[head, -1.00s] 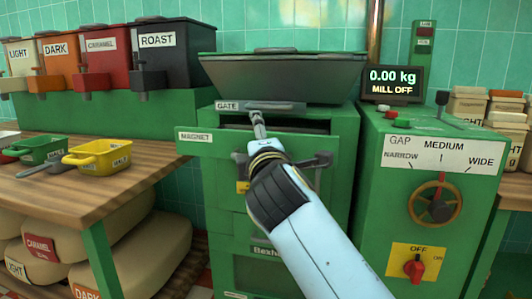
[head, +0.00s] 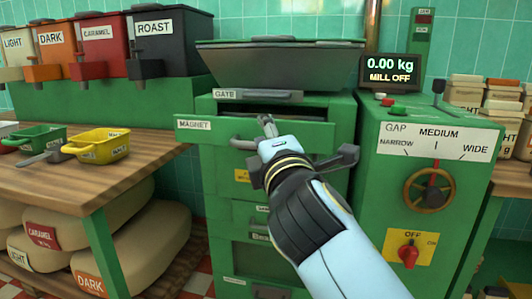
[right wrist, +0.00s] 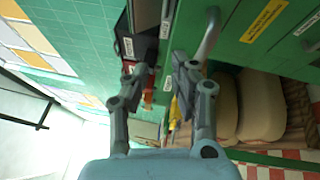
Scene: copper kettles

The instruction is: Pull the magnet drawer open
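The magnet drawer (head: 215,132) is the green front with the MAGNET label, below the gate. It stands out from the machine body, with a dark gap above it, so it looks partly open. The left part of its grey bar handle (head: 238,141) shows; the rest is behind my gripper. My right gripper (head: 267,125) is in front of the drawer, by the handle. In the right wrist view its two fingers (right wrist: 160,75) are apart with nothing held between them. A grey handle (right wrist: 209,36) there lies beyond the right finger, outside the fingers. My left gripper is not in view.
The gate handle (head: 260,96) is just above the drawer. The control box (head: 375,165) with its dial and red switch stands at right. A wooden table (head: 80,185) with green and yellow scoops (head: 98,147) stands at left, with sacks below.

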